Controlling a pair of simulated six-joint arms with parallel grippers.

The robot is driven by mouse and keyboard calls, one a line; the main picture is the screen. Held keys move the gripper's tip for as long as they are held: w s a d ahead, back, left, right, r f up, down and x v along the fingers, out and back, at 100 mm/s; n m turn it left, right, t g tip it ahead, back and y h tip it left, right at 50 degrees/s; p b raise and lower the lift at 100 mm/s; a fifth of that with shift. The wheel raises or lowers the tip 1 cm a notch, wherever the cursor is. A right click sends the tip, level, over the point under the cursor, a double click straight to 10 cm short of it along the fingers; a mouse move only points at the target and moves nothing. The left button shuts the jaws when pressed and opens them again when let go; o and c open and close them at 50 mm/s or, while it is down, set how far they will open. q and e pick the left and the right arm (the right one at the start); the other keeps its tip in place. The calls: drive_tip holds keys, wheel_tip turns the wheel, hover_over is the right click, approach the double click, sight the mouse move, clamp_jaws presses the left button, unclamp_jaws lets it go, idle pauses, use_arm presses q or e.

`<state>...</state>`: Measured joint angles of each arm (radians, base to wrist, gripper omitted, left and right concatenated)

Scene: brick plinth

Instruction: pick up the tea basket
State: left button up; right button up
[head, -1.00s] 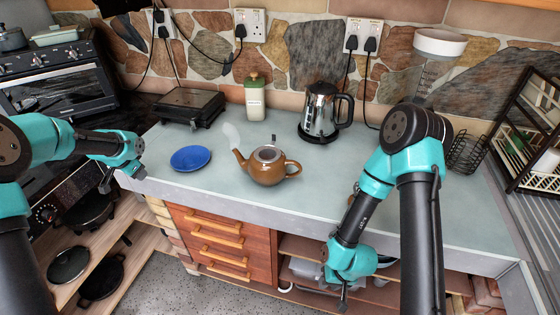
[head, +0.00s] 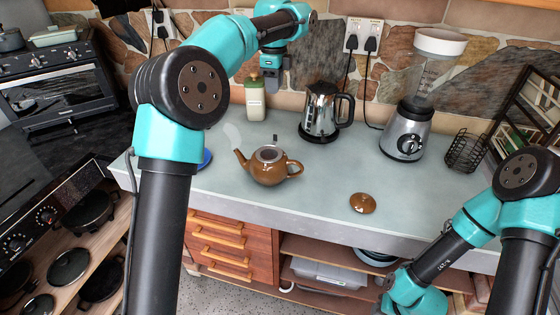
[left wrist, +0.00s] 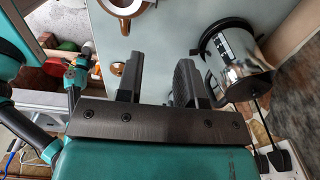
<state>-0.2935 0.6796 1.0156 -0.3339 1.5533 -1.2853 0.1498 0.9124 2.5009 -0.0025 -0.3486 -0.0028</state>
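The tea basket (head: 270,154) sits in the open mouth of the brown teapot (head: 268,173), with a small dark tab sticking up at its back. The teapot stands on the counter, spout to the left. Its brown lid (head: 362,204) lies apart, to the right. My left gripper (head: 272,84) hangs above the counter, behind the teapot and near the green-topped bottle. In the left wrist view its two fingers (left wrist: 158,72) are apart with nothing between them, and part of the teapot (left wrist: 128,10) shows at the top edge. My right gripper is low at the counter's front, its fingers not clear.
A steel kettle (head: 320,112) stands right of the teapot. A green-topped bottle (head: 255,98) is behind it. A blender (head: 407,135) and wire basket (head: 464,152) stand farther right. My left arm mostly hides a blue plate (head: 206,158). Counter around the lid is clear.

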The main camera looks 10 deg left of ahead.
use_arm(q)
approach(271, 157)
drive_tip(key=w, duration=0.1)
drive_tip(key=w+r, duration=0.1)
drive_tip(key=w, duration=0.3)
drive_tip(key=shift+r, duration=0.35)
drive_tip(key=shift+s+d+f, duration=0.1)
drive_tip(key=shift+s+f, duration=0.05)
drive_tip(key=shift+f, duration=1.15)
drive_tip(key=shift+s+d+f, duration=0.1)
drive_tip(key=shift+s+f, duration=0.05)
drive_tip(key=shift+f, duration=1.15)
clamp_jaws()
